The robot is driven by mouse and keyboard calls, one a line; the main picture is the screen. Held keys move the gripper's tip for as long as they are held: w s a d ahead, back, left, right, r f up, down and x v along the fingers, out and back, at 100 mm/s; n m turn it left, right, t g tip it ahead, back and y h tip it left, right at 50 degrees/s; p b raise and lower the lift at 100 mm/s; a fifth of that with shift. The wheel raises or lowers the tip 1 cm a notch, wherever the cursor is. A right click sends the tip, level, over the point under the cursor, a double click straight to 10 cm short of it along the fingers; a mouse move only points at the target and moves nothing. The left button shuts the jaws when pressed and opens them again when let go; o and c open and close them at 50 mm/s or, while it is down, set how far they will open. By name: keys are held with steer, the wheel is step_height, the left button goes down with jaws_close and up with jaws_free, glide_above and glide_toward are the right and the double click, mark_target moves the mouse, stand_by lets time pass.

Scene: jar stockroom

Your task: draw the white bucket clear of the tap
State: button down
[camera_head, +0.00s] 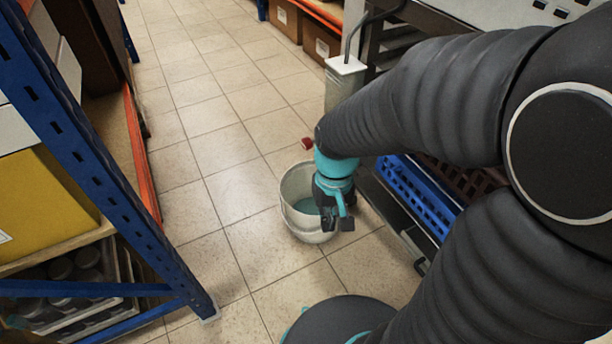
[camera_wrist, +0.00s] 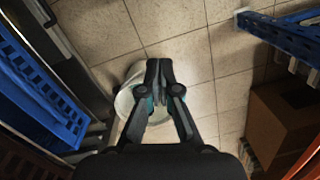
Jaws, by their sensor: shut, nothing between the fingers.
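The white bucket (camera_head: 297,222) stands upright on the tiled floor in the head view, with something blue-green inside. A small red part (camera_head: 307,143), possibly the tap's handle, shows just beyond the bucket; the rest of the tap is hidden by my arm. My gripper (camera_head: 338,222) is shut and empty, in front of the bucket's right side in this view. In the wrist view, my closed fingers (camera_wrist: 157,68) cover part of the bucket (camera_wrist: 123,104). I cannot tell whether they touch it. The bucket's handle is not clearly visible.
A blue-framed shelf (camera_head: 150,240) with a yellow box (camera_head: 40,200) stands at the left. A blue crate (camera_head: 420,195) sits low in the rack at the right, close to the bucket. The tiled aisle (camera_head: 215,130) between them is clear.

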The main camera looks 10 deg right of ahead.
steer(key=a+f+m+g, duration=0.1)
steer(key=a+f+g, duration=0.15)
steer(key=f, duration=0.85)
steer(key=a+f+m+g, duration=0.1)
steer(key=a+f+m, duration=0.15)
steer(key=f, duration=0.75)
steer(key=m+t, duration=0.2)
glide_toward(313, 224)
steer(key=f, duration=1.4)
steer(key=shift+w+d, duration=0.1)
steer(key=shift+w, duration=0.15)
